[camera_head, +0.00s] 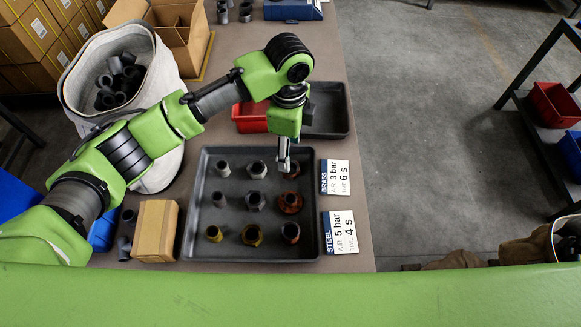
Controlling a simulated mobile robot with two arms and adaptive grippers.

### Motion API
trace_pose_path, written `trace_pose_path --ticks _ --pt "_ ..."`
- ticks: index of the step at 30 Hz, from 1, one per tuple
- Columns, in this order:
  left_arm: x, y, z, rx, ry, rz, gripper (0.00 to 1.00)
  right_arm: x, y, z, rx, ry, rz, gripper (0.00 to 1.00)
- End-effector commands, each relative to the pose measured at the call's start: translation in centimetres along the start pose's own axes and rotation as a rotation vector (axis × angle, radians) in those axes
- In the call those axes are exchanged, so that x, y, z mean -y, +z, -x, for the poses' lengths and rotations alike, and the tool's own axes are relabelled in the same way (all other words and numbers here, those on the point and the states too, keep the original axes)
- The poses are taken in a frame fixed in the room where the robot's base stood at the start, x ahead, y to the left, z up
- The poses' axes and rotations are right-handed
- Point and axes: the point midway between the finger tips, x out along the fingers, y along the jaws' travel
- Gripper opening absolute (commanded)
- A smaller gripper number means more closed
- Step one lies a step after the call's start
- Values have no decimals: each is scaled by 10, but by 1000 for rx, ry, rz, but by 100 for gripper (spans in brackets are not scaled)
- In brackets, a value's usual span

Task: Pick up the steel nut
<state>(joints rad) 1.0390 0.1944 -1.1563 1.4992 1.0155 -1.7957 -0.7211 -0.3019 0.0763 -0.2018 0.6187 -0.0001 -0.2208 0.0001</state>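A dark tray (201,245) on the bench holds several small fittings in rows. Two grey, steel-looking pieces with nut-like outlines stand in its middle column: a back grey nut (257,169) and a middle grey nut (255,202). Narrower grey pieces (222,169) stand to their left. Brown, rusty-looking pieces (290,204) are on the right, and yellowish brass-looking ones (252,235) are in front. My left gripper (284,168) points down over the tray's back right, close to the back brown piece (291,172) and partly covering it. Its finger gap is not clear. My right gripper is out of view.
A brass card (335,177) and a steel card (340,232) lie right of the tray. A red bin (250,118) and an empty dark tray (327,112) stand behind. A cardboard box (156,231) is left; a white sack (152,75) of dark parts is back left.

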Motion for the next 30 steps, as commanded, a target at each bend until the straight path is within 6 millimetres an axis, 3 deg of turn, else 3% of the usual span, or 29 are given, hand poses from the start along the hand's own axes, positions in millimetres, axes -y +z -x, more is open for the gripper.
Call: trace_pose_path --ticks 3,10,18,27,30 --pt "0 0 -17 0 2 1 51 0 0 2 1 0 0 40" --pt "0 0 -33 0 1 2 51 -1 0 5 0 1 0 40" --pt "0 -2 -71 0 -1 1 51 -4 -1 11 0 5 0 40" --pt "0 -3 -77 0 -2 1 51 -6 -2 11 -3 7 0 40" --pt "0 -2 -77 0 -2 1 25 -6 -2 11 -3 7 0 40"
